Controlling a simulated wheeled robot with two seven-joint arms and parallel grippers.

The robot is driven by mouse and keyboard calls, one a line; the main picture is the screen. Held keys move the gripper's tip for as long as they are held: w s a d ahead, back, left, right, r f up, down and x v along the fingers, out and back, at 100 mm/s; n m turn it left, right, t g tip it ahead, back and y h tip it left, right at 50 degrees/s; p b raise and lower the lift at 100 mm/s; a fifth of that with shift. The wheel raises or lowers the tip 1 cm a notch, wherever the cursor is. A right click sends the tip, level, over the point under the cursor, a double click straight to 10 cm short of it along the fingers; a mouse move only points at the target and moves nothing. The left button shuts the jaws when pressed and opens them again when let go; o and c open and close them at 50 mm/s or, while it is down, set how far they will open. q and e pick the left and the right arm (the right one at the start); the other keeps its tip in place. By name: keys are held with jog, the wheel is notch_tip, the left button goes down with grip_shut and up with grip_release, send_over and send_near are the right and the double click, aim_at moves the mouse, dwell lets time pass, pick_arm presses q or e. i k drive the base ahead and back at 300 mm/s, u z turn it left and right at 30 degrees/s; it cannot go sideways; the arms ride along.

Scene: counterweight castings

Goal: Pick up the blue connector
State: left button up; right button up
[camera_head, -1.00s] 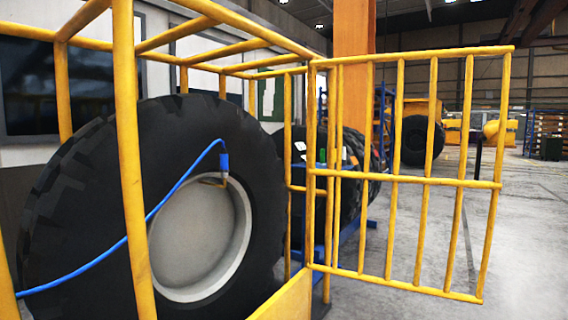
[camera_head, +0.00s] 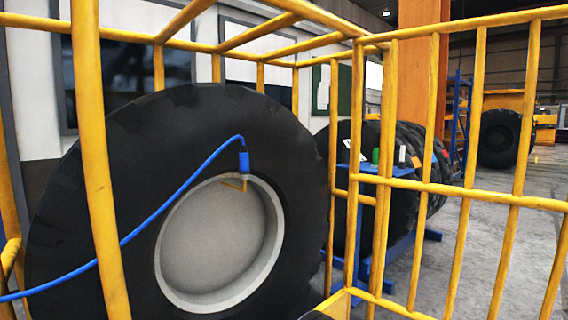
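The blue connector (camera_head: 244,161) hangs at the upper rim of the large tyre's wheel, at the end of a blue hose (camera_head: 150,218). The hose arches over and runs down to the lower left edge of the view. A small brass-coloured bent piece (camera_head: 236,185) sits just below the connector, against the pale wheel disc (camera_head: 215,245). Neither of my grippers shows in the head view.
A yellow cage surrounds the large black tyre (camera_head: 90,190); a yellow post (camera_head: 92,150) stands in front of it. A barred yellow gate (camera_head: 460,190) stands at right. More tyres (camera_head: 405,195) and a blue stand (camera_head: 372,179) are behind. Grey floor shows at far right.

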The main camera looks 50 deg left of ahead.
aim_at(244, 170)
jog(key=u, duration=0.2)
jog(key=i, duration=0.8)
jog(key=u, duration=0.5)
